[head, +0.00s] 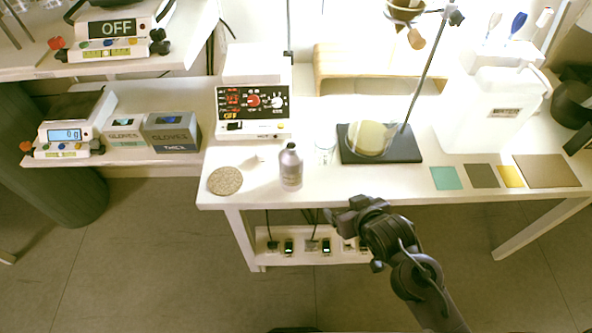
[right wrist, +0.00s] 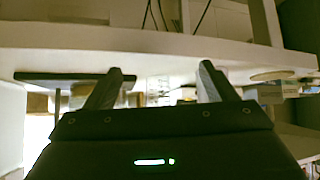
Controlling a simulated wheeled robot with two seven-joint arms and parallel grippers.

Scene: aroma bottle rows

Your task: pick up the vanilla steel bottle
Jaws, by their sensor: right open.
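A grey metal bottle (head: 290,167) stands upright near the front edge of the white table, left of centre in the head view. Its label is too small to read, so I cannot confirm that it is vanilla. My right gripper (head: 345,213) is in front of the table edge, to the right of the bottle and apart from it. In the right wrist view its two fingers (right wrist: 160,82) are spread, with nothing held between them. I cannot make out the bottle clearly in that view. My left gripper is not in view.
A dark stand base (head: 400,148) with a round flask is to the right. A hotplate device (head: 252,105) stands behind. Flat coloured squares (head: 447,178) lie along the right front.

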